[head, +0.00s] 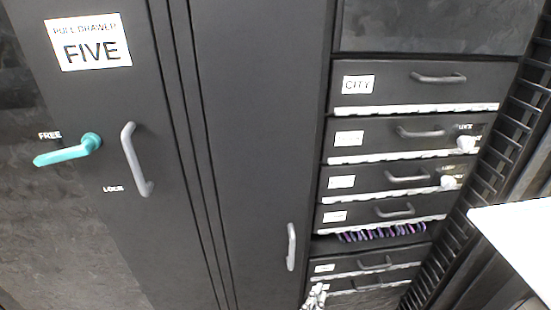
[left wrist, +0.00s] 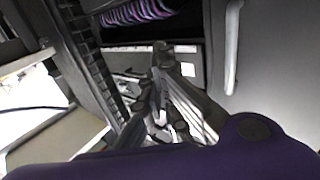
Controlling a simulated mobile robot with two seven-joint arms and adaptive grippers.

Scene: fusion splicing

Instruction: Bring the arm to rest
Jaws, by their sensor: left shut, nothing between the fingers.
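My left gripper (head: 315,297) shows at the bottom edge of the head view, in front of the lower left corner of the drawer stack. Only its grey end is in frame there. In the left wrist view the left gripper (left wrist: 163,112) is shut, with nothing held, and points towards the drawer fronts. I cannot tell how close its tips are to the lower drawers (head: 372,263). My right gripper is in neither view.
A dark cabinet bears a "FIVE" sign (head: 90,42), a teal lever (head: 68,150) at FREE and grey handles (head: 136,160). Drawers (head: 420,85) stand to its right. Purple coils (head: 382,232) show in a gap. A white surface (head: 520,240) lies at the right.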

